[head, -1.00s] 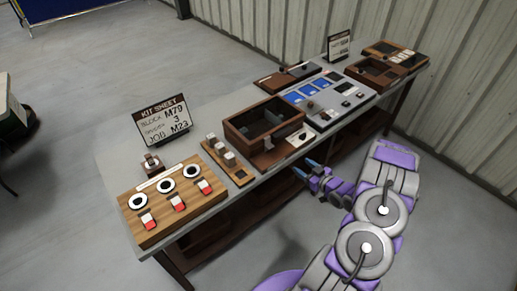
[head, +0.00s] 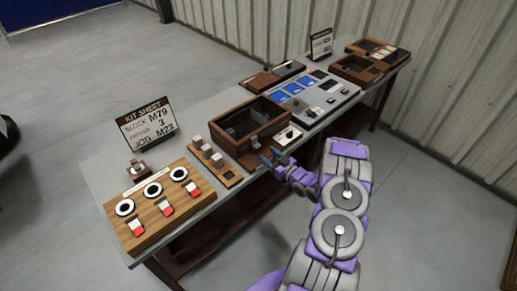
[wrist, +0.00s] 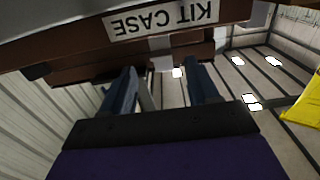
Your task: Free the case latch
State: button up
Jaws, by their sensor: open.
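The kit case (head: 266,139) is a brown wooden box with dark compartments in the middle of the bench. Its "KIT CASE" label shows upside down in the wrist view, on the case front (wrist: 85,33). A grey strip that looks like the latch (wrist: 160,43) hangs on the front, below the label in that view. My gripper (head: 271,157) is open with blue fingers, close in front of the case. In the wrist view the fingers (wrist: 162,78) stand either side of the strip's line.
A strip with several blocks (head: 223,172) and a wooden switch board (head: 148,222) lie left. A grey panel (head: 335,98) and a kit sheet sign (head: 146,124) stand on the bench (head: 100,175).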

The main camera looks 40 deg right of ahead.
aim_at(255, 145)
jog(key=w, duration=0.7)
jog(key=shift+a+b, duration=0.25)
jog(key=shift+b, duration=0.15)
grip_shut()
